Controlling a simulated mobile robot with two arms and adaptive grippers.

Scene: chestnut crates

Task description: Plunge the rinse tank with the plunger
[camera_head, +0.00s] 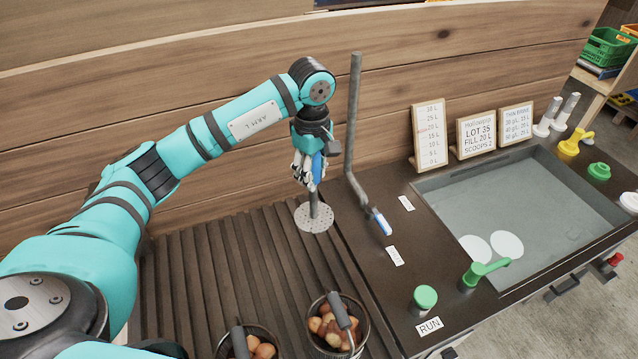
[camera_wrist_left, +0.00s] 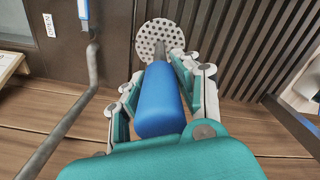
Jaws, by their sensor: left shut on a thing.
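The plunger has a blue handle, a grey rod and a round perforated disc. My left gripper (camera_head: 308,172) is shut around its blue handle (camera_head: 318,168). The plunger's disc (camera_head: 314,218) is low over the slatted board left of the counter; I cannot tell whether it touches the slats. In the left wrist view the blue handle (camera_wrist_left: 160,100) lies between the fingers, with the disc (camera_wrist_left: 160,40) beyond. The rinse tank (camera_head: 450,196) is a grey sunken basin of water at the right, with two white discs in it. My right gripper is not in view.
A bent grey pipe (camera_head: 354,110) with a blue-tipped lever stands between the plunger and the tank. Green knobs (camera_head: 425,297) and a green tap (camera_head: 480,271) sit at the tank's near side. Two baskets of chestnuts (camera_head: 333,325) stand at the front. Sign boards (camera_head: 429,134) line the back.

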